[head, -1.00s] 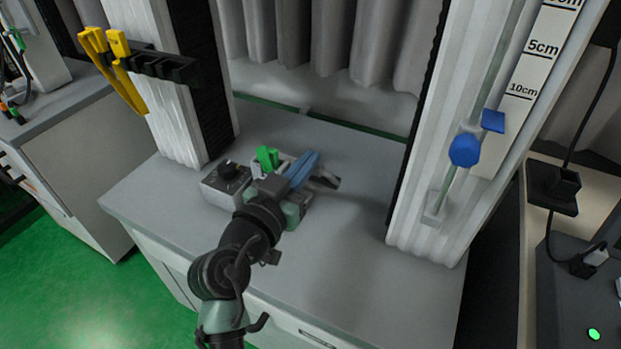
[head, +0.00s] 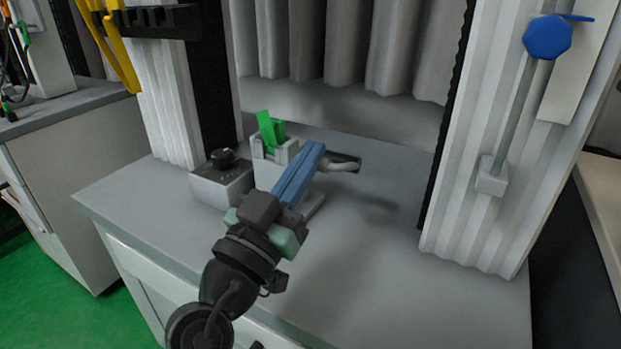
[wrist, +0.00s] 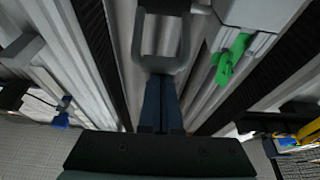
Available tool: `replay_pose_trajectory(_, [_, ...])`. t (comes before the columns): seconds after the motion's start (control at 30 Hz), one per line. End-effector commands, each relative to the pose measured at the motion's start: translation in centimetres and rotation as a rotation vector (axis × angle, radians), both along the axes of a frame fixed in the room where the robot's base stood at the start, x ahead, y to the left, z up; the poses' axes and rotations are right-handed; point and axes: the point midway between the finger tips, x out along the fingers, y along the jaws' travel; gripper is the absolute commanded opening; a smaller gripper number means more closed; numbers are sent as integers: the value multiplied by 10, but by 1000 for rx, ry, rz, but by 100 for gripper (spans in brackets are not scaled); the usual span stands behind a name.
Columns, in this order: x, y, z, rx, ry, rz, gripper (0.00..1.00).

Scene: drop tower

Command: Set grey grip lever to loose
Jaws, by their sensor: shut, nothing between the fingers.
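The grey grip lever (head: 345,161) is a looped handle sticking out to the right of the white fixture on the bench. In the wrist view it is a grey U-shaped loop (wrist: 161,64) straight ahead of my fingertips. My gripper (head: 316,150) has its blue fingers shut together with nothing between them. Its tips are close to the lever's left end in the head view, and at the loop's lower edge in the wrist view (wrist: 160,80). I cannot tell whether they touch. My fingers hide part of the fixture and the lever's base.
A green clamp piece (head: 271,131) sits atop the white fixture (head: 270,172). A grey box with a black knob (head: 221,180) stands left of it. White columns flank the bench; the right one bears a blue knob (head: 547,37). The bench top (head: 390,270) is clear at right.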

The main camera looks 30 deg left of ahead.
Motion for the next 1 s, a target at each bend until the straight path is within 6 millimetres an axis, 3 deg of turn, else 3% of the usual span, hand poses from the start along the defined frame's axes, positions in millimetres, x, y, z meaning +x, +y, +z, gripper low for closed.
replay_pose_trajectory(0.03, [-1,0,-8,3,0,1,0])
replay_pose_trajectory(0.4, [-6,1,-18,0,2,0,0])
replay_pose_trajectory(1.0, [-8,0,-19,1,2,0,0])
